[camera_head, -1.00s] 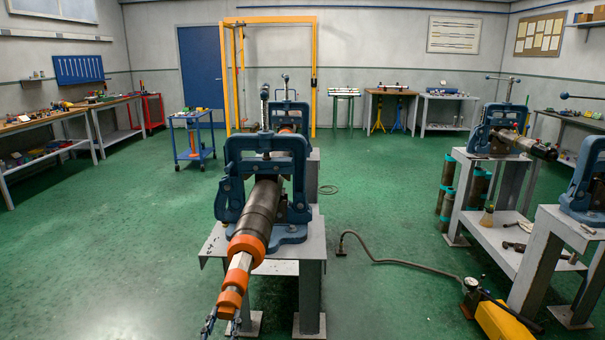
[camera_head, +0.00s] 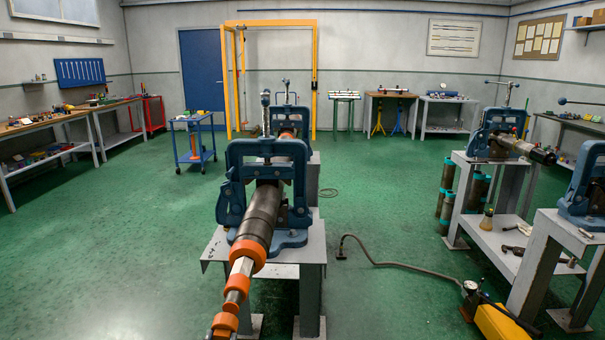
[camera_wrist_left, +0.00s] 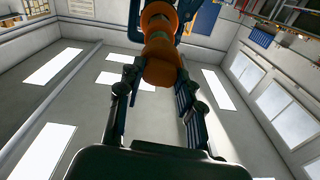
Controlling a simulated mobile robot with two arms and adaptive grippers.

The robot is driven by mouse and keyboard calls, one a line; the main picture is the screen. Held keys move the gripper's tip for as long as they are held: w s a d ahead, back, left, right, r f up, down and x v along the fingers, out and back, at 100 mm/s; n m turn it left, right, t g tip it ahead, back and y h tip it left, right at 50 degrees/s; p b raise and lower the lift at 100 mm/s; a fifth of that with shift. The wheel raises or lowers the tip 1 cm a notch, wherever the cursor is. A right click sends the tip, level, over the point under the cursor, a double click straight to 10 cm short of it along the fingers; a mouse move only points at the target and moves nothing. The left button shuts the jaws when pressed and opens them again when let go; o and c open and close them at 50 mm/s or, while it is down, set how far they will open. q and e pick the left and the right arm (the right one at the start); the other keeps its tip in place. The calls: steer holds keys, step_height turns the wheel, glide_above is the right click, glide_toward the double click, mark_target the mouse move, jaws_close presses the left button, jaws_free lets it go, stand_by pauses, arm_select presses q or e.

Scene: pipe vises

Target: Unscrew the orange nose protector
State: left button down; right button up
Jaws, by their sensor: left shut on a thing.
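The orange nose protector (camera_head: 225,322) is at the near end of a dark tool, low in the head view. The tool (camera_head: 262,212) lies in a blue vise (camera_head: 264,180) and carries an orange collar (camera_head: 246,250) and a pale square section. A short gap with a narrower piece shows behind the protector; I cannot tell if they still touch. In the left wrist view the protector (camera_wrist_left: 160,68) sits between the two fingers of my left gripper (camera_wrist_left: 160,76), which is shut on it. The fingers are hardly visible in the head view. My right gripper is not in view.
The vise stands on a grey stand (camera_head: 310,262). A hose runs over the green floor to a yellow pump (camera_head: 505,322) at the right. Another vise (camera_head: 497,131) with a tool stands on a bench at the right. The floor at the left is clear.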

arm_select(q)
steer(key=shift+s, duration=0.2)
steer(key=shift+r, duration=0.1)
steer(key=s+r+g+p, duration=0.4)
steer(key=g+p, duration=1.4)
steer(key=p, duration=1)
steer(key=shift+s+r+y, duration=0.3)
steer(key=shift+s+r, duration=0.1)
stand_by(0.8)
